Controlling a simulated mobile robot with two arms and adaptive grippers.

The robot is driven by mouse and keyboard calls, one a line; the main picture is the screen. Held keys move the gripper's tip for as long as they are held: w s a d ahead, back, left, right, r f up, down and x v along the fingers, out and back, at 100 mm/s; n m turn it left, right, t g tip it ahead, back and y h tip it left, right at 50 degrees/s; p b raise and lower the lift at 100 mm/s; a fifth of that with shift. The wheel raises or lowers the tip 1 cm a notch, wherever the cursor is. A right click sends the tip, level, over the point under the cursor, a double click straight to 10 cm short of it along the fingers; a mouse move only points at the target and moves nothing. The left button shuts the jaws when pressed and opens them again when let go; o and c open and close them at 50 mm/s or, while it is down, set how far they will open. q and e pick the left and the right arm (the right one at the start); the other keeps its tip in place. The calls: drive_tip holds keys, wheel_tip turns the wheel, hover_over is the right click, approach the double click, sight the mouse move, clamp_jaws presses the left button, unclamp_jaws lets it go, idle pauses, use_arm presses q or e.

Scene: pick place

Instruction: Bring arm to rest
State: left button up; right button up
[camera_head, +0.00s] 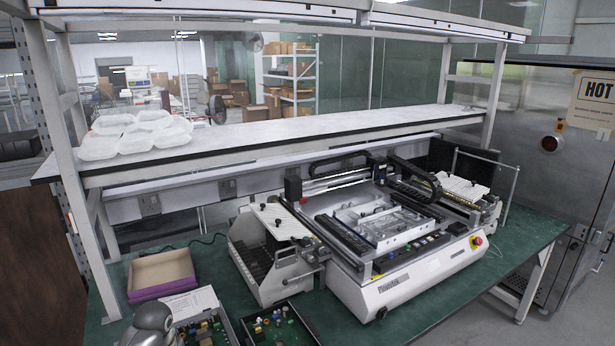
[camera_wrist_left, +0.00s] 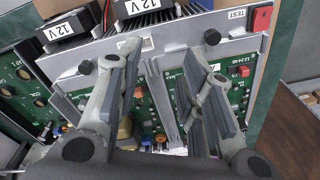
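My left gripper (camera_wrist_left: 168,72) shows in the left wrist view with its two fingers spread apart. It is open, and I see nothing clamped between the pads. Behind the fingers is a grey-framed panel with green circuit boards (camera_wrist_left: 240,82). I cannot tell the distance between the fingers and the panel. In the head view a grey rounded part of my left arm (camera_head: 153,322) shows at the bottom left, over the green bench; its fingers cannot be made out there. My right arm and gripper are not in view.
The green bench (camera_head: 418,325) holds a white bench machine (camera_head: 420,275), a purple-edged box (camera_head: 162,272) and trays of electronic parts (camera_head: 278,325). A shelf (camera_head: 290,132) with white containers (camera_head: 135,135) runs above. The panel carries a red TEST button (camera_wrist_left: 261,17).

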use_arm(q)
drive_tip(key=s+d+f+m+t, duration=0.1)
drive_tip(key=s+d+f, duration=0.1)
drive_tip(key=s+d, duration=0.45)
drive_tip(key=s+d+f+m+t, duration=0.1)
drive_tip(key=s+d+f+m, duration=0.15)
drive_tip(key=s, duration=0.65)
drive_tip(key=s+d+r+t, duration=0.1)
drive_tip(key=s+r, duration=0.2)
drive_tip(key=s, duration=0.4)
drive_tip(key=s+d+r, duration=0.2)
drive_tip(key=s+r, duration=0.2)
drive_tip(key=s, duration=0.3)
wheel_tip(320, 180, down, 29)
drive_tip(key=g+b, duration=0.1)
drive_tip(key=b, duration=0.3)
drive_tip(key=s+a+f+g+b, duration=0.1)
drive_tip(key=s+a+f+b, duration=0.2)
drive_tip(key=s+f, duration=1.5)
wheel_tip(320, 180, down, 4)
drive_tip(key=shift+r+b, duration=0.15)
drive_tip(key=shift+b, duration=0.25)
